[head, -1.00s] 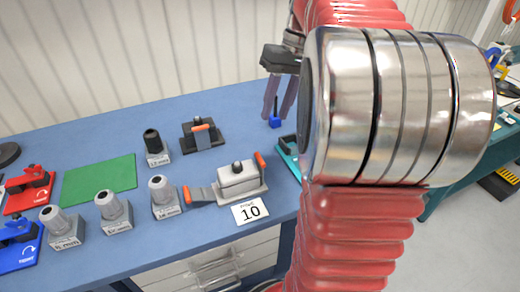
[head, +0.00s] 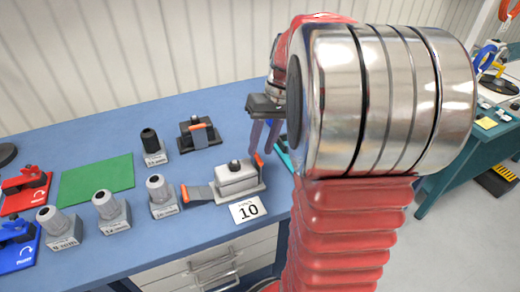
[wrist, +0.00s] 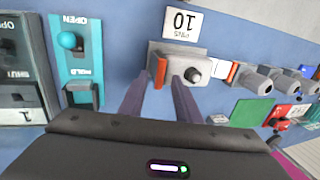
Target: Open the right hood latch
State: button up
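The grey hood (head: 236,178) with a dark knob on top sits on a light base behind the "10" card (head: 247,209). Its right latch (head: 260,162), orange-tipped, stands upright against the hood's right end. The left latch (head: 198,193) lies folded out to the left. My gripper (head: 260,150) is open, fingers pointing down, tips close to the right latch. In the wrist view, where the scene is turned around, the orange latch (wrist: 160,72) appears between the two fingertips (wrist: 162,77), beside the hood (wrist: 184,65). Nothing is gripped; the exact height gap cannot be told.
Grey cylinders on labelled blocks (head: 160,196) stand left of the hood. A dark latch unit (head: 199,134) and a black cylinder (head: 151,143) stand behind. The green mat (head: 96,180) is bare.

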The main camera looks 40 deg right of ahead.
jog(key=shift+x, duration=0.95)
grip_shut()
